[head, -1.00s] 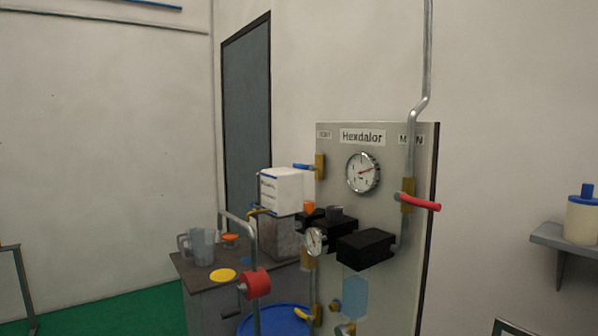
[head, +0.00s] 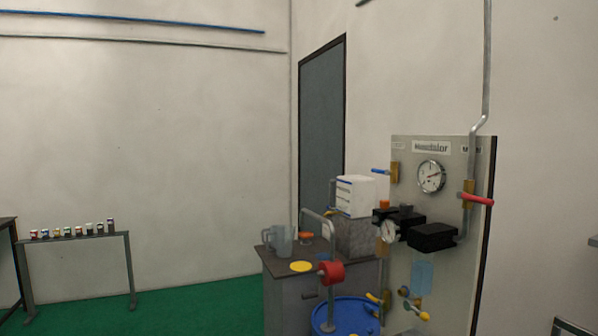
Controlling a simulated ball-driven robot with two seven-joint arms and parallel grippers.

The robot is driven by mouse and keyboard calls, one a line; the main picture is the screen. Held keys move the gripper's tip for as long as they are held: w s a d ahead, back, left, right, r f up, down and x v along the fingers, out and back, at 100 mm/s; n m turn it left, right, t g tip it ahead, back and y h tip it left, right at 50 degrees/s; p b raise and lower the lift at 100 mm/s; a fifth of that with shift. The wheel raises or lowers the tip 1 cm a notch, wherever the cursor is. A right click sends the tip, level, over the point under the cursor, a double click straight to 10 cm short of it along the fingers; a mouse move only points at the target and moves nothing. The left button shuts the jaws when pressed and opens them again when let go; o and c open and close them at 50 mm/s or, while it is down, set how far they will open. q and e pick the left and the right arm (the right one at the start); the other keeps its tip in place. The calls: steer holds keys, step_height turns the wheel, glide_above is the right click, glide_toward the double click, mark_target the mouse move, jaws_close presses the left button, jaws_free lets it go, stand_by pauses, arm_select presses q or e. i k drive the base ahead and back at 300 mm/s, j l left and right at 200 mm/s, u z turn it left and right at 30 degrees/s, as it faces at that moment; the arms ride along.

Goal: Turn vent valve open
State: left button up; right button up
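A grey panel (head: 400,290) stands at the right in the head view, with gauges, pipes and valves on it. At its upper left edge is a brass valve (head: 395,172) with a blue lever (head: 381,171) sticking out to the left, roughly level. The small label above it is too small to read, so I cannot tell for sure that this is the vent valve. A second brass valve (head: 468,193) with a red lever (head: 479,200) sits on the pipe at the panel's right. Neither of my grippers is in view.
Black boxes (head: 432,237) and a round gauge (head: 431,176) are on the panel. Yellow-handled valves (head: 422,315) sit low on it. A blue drum (head: 345,314) and a bench (head: 285,290) with a jug (head: 282,241) stand to its left. Green floor at left is open.

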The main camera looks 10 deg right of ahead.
mark_target(386, 173)
steer(key=i+j+u, duration=0.25)
steer(key=i, duration=0.4)
steer(key=i+u, duration=0.2)
steer(key=i, duration=0.45)
steer(key=i+z, duration=0.1)
steer(key=i, duration=0.8)
steer(key=i+z, duration=0.15)
steer(key=i, duration=0.8)
steer(key=i+j+z, duration=0.1)
steer(key=i, duration=0.8)
steer(key=i+z, duration=0.2)
steer(key=z, duration=0.3)
steer(key=i+z, duration=0.2)
steer(key=z, duration=0.25)
steer(key=i+j+z, duration=0.2)
steer(key=z, duration=0.3)
steer(key=i+j+z, duration=0.15)
steer(key=z, duration=0.3)
steer(key=j, duration=0.1)
